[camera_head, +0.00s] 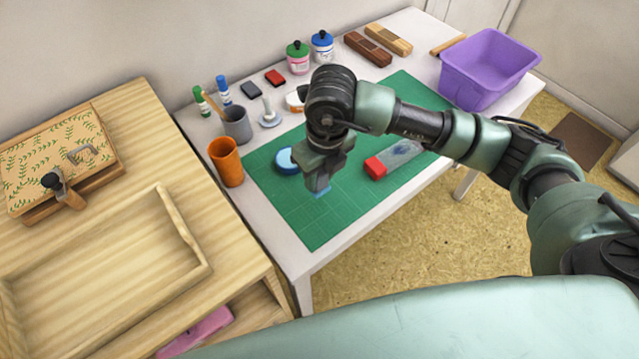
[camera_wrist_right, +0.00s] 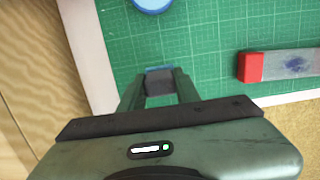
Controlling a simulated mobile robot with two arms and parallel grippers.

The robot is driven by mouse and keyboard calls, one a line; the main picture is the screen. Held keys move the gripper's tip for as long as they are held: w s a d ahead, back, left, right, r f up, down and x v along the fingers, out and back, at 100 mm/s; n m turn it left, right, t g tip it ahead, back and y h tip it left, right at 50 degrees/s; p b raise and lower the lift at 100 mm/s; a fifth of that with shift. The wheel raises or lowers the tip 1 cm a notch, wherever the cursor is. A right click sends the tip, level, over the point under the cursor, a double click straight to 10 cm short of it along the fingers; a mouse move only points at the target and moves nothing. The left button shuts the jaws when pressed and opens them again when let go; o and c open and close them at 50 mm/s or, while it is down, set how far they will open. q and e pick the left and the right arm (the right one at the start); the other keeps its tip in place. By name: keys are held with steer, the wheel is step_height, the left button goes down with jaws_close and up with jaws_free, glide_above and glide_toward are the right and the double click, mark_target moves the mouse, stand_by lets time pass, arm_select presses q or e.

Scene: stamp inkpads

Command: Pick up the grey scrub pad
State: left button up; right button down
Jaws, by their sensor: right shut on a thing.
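My right gripper (camera_head: 319,184) points down over the front left part of the green cutting mat (camera_head: 312,228). It is shut on the small grey scrub pad (camera_wrist_right: 160,84), which shows between the fingertips in the right wrist view, with a light-blue edge on its far side. In the head view only a bit of light blue shows at the fingertips; the fingers hide the rest. I cannot tell whether the pad touches the mat. My left gripper is not in view.
A round blue-lidded tin (camera_head: 287,162) and a clear bottle with a red cap (camera_head: 376,167) lie near the gripper. An orange cup (camera_head: 227,163) and grey cup (camera_head: 237,125) stand left. A purple bin (camera_head: 487,72) stands at the right. The mat's front is clear.

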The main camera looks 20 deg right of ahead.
mark_target(319, 174)
step_height(319, 174, up, 16)
steer(key=shift+f+b, duration=0.2)
steer(key=shift+b, duration=0.2)
steer(key=c, duration=1.6)
jaws_free()
jaws_close()
steer(key=shift+f, duration=0.15)
